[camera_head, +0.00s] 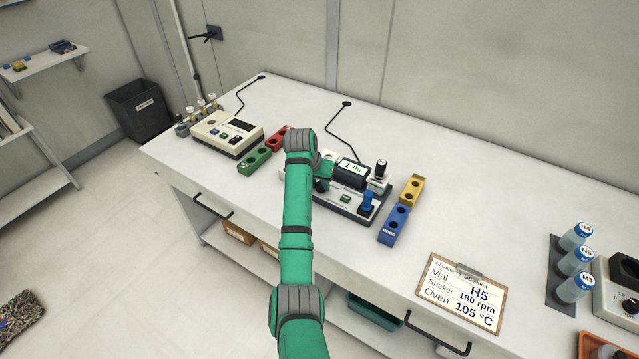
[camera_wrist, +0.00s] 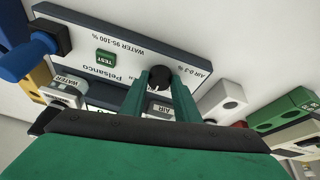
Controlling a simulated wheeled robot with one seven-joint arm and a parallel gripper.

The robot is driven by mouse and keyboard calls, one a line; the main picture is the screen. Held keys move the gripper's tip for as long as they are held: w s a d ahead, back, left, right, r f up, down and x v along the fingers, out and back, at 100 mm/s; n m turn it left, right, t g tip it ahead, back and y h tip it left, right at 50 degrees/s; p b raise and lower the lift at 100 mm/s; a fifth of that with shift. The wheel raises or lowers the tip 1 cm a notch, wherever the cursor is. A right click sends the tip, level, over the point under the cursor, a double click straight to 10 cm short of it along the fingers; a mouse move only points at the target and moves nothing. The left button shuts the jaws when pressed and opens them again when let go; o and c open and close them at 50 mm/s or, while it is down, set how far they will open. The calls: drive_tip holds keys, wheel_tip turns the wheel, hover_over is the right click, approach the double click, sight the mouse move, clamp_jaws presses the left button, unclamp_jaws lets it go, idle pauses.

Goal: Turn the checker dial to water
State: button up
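The checker (camera_head: 346,206) is a white and dark-blue box marked Pelsanco on the bench, with a lit green display (camera_head: 352,168) showing digits. In the wrist view its upside-down panel (camera_wrist: 118,62) reads "WATER 95-100 %" and "AIR 0.3 %", with a green TEST button (camera_wrist: 106,57). The black dial (camera_wrist: 158,78) is between the two green fingers of my gripper (camera_wrist: 160,88). The fingers sit close on both sides of it; I cannot tell whether they touch it. The dial's pointer setting is not readable. In the head view my gripper (camera_head: 322,180) hides much of the checker's left side.
Yellow (camera_head: 413,190) and blue (camera_head: 394,225) blocks are to the right, green (camera_head: 254,160) and red (camera_head: 278,138) to the left. A clipboard (camera_head: 462,292) lies farther right.

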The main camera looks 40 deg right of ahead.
idle(0.3)
drive_tip(key=m, duration=0.1)
drive_tip(key=m+g, duration=0.1)
drive_tip(key=m, duration=0.1)
drive_tip(key=shift+w+r+m, duration=0.1)
drive_tip(key=shift+w+m, duration=0.2)
drive_tip(key=shift+d+m+g, duration=0.1)
drive_tip(key=shift+m+g, duration=0.4)
drive_tip(key=shift+m, duration=0.3)
drive_tip(key=shift+w+m+g, duration=0.2)
drive_tip(key=shift+m+g, duration=0.5)
drive_tip(key=shift+m, duration=1.1)
drive_tip(key=o, duration=1)
drive_tip(key=shift+o, duration=0.2)
